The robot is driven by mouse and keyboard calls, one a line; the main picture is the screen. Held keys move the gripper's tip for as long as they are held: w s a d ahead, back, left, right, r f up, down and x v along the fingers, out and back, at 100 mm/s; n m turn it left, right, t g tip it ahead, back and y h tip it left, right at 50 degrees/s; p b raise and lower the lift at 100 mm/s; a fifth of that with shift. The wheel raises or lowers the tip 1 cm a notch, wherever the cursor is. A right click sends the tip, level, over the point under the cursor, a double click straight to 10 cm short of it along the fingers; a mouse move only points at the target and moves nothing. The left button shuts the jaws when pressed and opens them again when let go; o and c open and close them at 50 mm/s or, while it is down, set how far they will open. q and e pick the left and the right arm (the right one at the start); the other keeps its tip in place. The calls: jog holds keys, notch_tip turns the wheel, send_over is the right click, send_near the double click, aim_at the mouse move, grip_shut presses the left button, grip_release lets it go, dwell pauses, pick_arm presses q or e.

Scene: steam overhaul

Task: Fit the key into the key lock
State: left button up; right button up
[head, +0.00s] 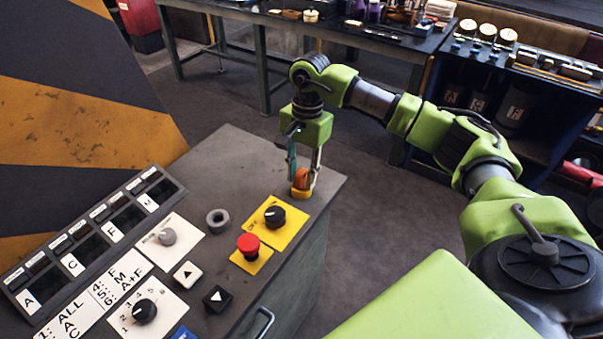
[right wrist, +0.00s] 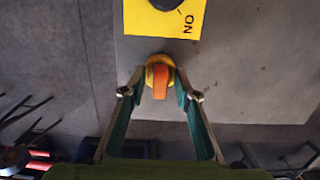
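The key seems to be the small orange piece (head: 301,178) with a yellow round base, at the far right corner of the grey console top. It also shows in the right wrist view as an orange grip (right wrist: 160,82) over a yellow disc. My right gripper (head: 302,186) points down with one finger on each side of it. In the right wrist view a narrow gap seems to separate the fingers from the orange grip. A grey ring socket (head: 217,220), possibly the key lock, sits on the console left of the key. My left gripper is out of view.
The console top (head: 232,163) carries a yellow plate with a black knob (head: 274,216), a red mushroom button (head: 248,244), white and black arrow buttons, and labelled panels. A striped board (head: 85,120) rises at the left. Cluttered benches stand behind, across open floor.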

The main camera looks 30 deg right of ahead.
jog(key=shift+r+p, duration=0.45)
jog(key=shift+r, duration=0.05)
notch_tip(320, 180, up, 12)
jog(key=d+b, duration=0.1)
jog(key=b, duration=0.2)
jog(key=shift+w+d+f, duration=0.15)
jog(key=shift+w+f, duration=0.05)
jog(key=shift+w, duration=0.1)
